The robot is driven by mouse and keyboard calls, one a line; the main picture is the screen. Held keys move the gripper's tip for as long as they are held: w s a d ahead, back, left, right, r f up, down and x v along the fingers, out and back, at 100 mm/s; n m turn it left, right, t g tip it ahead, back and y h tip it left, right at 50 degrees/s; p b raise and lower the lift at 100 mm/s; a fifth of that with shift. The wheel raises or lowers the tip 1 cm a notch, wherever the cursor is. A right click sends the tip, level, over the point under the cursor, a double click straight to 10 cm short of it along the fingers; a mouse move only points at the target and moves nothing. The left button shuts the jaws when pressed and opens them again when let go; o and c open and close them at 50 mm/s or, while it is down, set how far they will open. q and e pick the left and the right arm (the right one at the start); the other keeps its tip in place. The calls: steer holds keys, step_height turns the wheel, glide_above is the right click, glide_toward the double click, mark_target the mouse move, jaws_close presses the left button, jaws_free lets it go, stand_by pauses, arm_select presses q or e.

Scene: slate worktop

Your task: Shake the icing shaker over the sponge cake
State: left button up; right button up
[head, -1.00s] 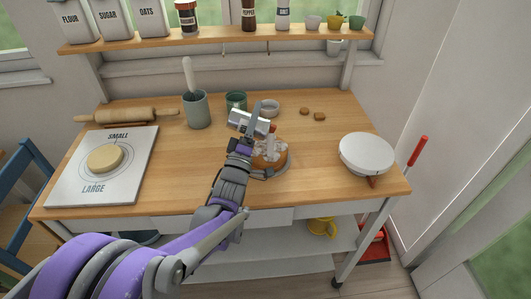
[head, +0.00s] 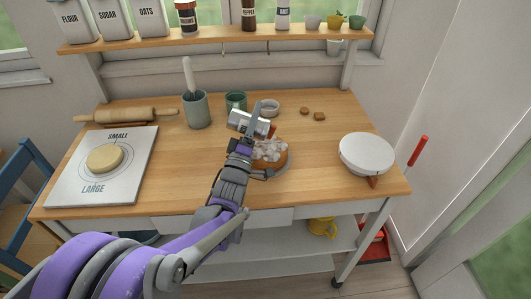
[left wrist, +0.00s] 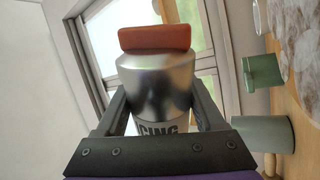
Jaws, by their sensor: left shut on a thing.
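My left gripper (head: 249,122) is shut on the icing shaker (left wrist: 157,85), a silver cylinder with an orange-red end and partly visible dark lettering. In the head view the shaker is tilted well over, above the back of the sponge cake, and the gripper partly hides it. The sponge cake (head: 277,158) is round and brown, with white icing in patches on top. It sits on the wooden worktop, just below and right of the gripper, which covers its left edge. My right gripper is not in view.
Behind the gripper stand a grey-green utensil pot (head: 196,110), a green cup (head: 236,99) and a small white bowl (head: 269,107). A rolling pin (head: 128,116) and a marked board (head: 80,182) with dough lie left. The front middle is clear.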

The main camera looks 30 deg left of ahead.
arm_select(q)
steer(key=w+a, duration=0.2)
steer(key=a, duration=0.4)
steer(key=shift+w, duration=0.15)
stand_by(0.5)
steer(key=shift+r, duration=0.15)
stand_by(1.2)
stand_by(1.2)
